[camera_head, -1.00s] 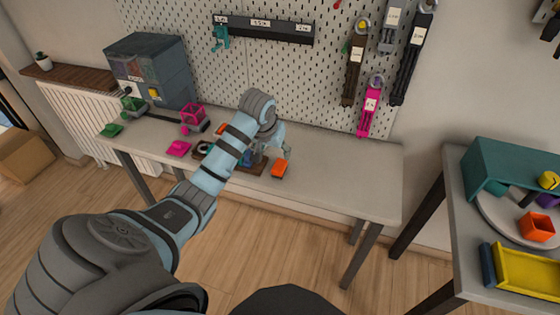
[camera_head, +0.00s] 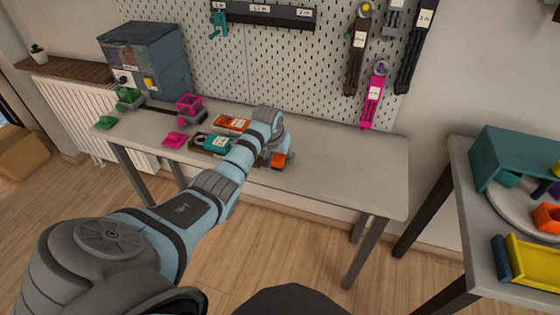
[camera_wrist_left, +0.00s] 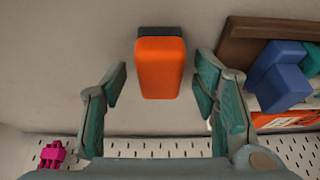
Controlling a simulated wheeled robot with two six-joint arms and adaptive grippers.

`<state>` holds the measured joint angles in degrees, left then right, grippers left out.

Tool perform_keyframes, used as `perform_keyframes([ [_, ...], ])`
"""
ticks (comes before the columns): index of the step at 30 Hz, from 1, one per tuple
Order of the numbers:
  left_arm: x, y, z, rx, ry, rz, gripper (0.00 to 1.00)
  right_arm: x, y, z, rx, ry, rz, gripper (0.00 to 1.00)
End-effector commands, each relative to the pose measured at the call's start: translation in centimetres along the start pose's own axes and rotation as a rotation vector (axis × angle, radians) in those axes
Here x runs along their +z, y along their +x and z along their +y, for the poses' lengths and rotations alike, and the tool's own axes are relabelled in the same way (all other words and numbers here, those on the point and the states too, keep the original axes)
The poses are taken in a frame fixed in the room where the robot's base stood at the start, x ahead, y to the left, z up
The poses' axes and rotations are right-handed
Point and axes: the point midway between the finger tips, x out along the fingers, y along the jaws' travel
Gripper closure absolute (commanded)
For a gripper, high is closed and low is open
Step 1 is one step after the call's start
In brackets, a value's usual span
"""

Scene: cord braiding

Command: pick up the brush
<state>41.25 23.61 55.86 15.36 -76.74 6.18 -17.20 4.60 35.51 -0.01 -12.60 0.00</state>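The brush appears to be the orange block with a dark grey end (camera_wrist_left: 160,68), lying on the grey table in the left wrist view. In the head view its orange part (camera_head: 279,160) shows at the tip of my left arm, partly covered by the gripper. My left gripper (camera_wrist_left: 160,78) is open, with one teal finger to the left of the orange block and one to the right. Gaps show on both sides, so neither finger touches it. I cannot tell how far the fingertips are above the table. My right gripper is not in view.
A brown wooden tray (camera_wrist_left: 237,48) with a blue object (camera_wrist_left: 280,78) lies close beside the right finger. A teal item (camera_head: 217,143) and a red-orange item (camera_head: 233,124) lie left of my arm. The table (camera_head: 345,170) is clear to the right. A pegboard (camera_head: 290,80) stands behind.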

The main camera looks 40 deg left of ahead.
Motion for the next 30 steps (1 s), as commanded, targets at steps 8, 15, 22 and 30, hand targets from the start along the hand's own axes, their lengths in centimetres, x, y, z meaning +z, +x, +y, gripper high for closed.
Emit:
perform_keyframes([
  [8, 0.0, 0.0, 0.0, 0.000, 0.000, -0.001, 0.95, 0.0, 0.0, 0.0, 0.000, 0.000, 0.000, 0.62],
  [15, 0.0, -0.1, 0.0, 0.000, 0.000, 0.000, 0.95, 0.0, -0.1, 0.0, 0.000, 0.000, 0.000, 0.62],
  [22, -1.2, -2.7, 0.0, 0.000, 0.001, 0.003, 0.95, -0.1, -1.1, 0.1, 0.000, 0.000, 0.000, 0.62],
  [30, -5.0, -11.8, 0.0, 0.000, 0.000, 0.006, 0.95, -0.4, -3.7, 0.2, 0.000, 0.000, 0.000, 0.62],
])
